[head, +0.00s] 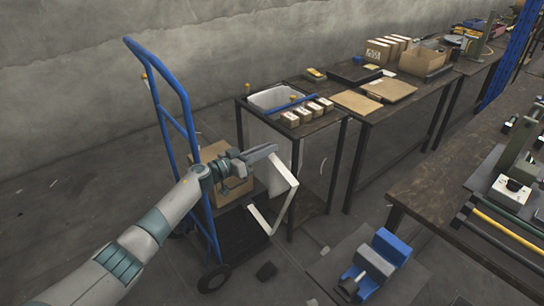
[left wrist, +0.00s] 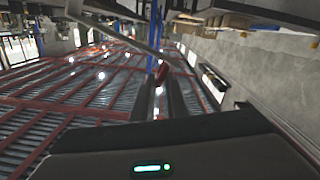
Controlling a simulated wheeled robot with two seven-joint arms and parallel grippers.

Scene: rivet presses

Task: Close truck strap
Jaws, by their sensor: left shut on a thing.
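A blue hand truck (head: 188,122) stands upright at the left in the head view, with a cardboard box (head: 236,190) on its black base plate. A white, angular strap (head: 289,205) sticks out in front of the box, bent open into a hook shape. My left gripper (head: 262,153) is shut at the upper end of the strap, to the right of the truck's frame. My arm and gripper hide part of the truck and box. My right gripper is not in view.
A table (head: 322,123) with small boxes stands close right of the strap. A bench (head: 430,190) is at the right. A blue and grey device (head: 375,262) is low in front. Open floor (head: 70,200) lies left of the truck.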

